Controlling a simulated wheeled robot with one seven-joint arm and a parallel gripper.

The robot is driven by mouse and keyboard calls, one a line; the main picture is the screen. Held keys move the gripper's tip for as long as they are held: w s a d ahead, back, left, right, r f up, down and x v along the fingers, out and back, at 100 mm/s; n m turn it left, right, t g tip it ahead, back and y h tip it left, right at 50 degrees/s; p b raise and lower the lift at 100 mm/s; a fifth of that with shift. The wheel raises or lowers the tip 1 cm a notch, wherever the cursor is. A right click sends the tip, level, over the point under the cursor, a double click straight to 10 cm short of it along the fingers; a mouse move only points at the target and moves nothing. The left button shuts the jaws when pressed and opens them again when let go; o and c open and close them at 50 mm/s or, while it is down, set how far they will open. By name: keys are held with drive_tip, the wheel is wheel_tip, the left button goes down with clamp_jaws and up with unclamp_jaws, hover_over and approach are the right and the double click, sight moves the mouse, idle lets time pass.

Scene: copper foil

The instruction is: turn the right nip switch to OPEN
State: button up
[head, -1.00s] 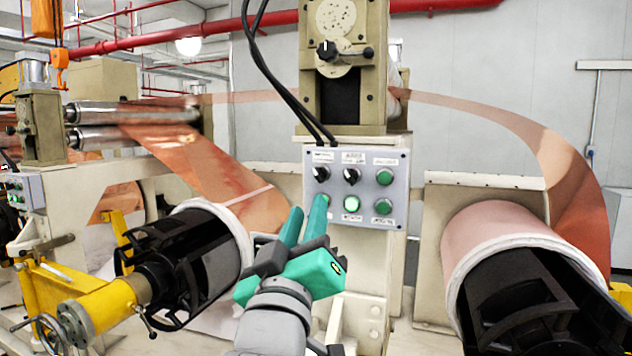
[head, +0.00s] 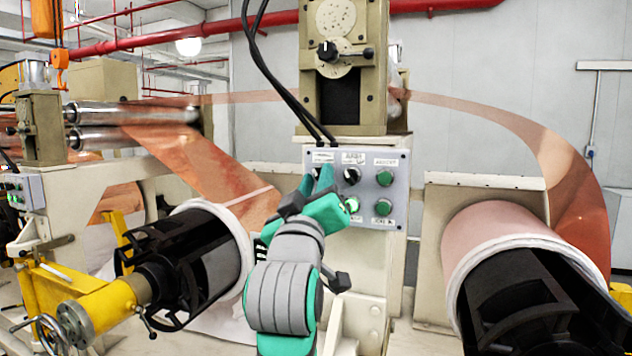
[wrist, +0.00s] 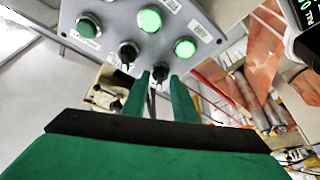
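The grey control panel (head: 400,165) below the roller stand has two black rotary switches in its top row. The right-hand switch (head: 351,176) is clear of my gripper; the left-hand one is mostly hidden behind my fingers. My gripper (head: 318,182) points at the panel with its two green fingers apart. In the wrist view the gripper's fingertips (wrist: 160,77) lie on either side of the panel's left-hand switch (wrist: 160,74). I cannot tell whether they touch it. The right-hand switch also shows in the wrist view (wrist: 128,51). Labels are unreadable.
Green buttons (head: 384,178) sit beside and below the switches, and some are lit. A second small panel (head: 22,192) stands far left. Foil rolls flank my arm, at left (head: 215,250) and right (head: 500,240). Black cables (head: 285,95) hang above the panel.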

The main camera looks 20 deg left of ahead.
drive_tip(key=shift+c, duration=0.6)
clamp_jaws()
drive_tip(key=shift+m, duration=0.5)
drive_tip(key=m+h, duration=0.1)
drive_tip(key=m, duration=0.1)
drive_tip(key=m+h, duration=0.2)
drive_tip(key=m, duration=0.1)
drive_tip(key=m+t+h, duration=0.1)
drive_tip(key=m, duration=0.2)
drive_tip(key=shift+a+f+h, duration=0.1)
drive_tip(key=shift+a+h, duration=0.2)
drive_tip(key=m+h, duration=0.2)
drive_tip(key=m, duration=0.2)
drive_tip(key=m+g+h, duration=0.1)
drive_tip(key=m+h, duration=0.1)
drive_tip(key=m, duration=0.2)
drive_tip(key=shift+a+m, duration=0.1)
drive_tip(key=shift+m, duration=0.3)
drive_tip(key=shift+o, duration=0.6)
unclamp_jaws()
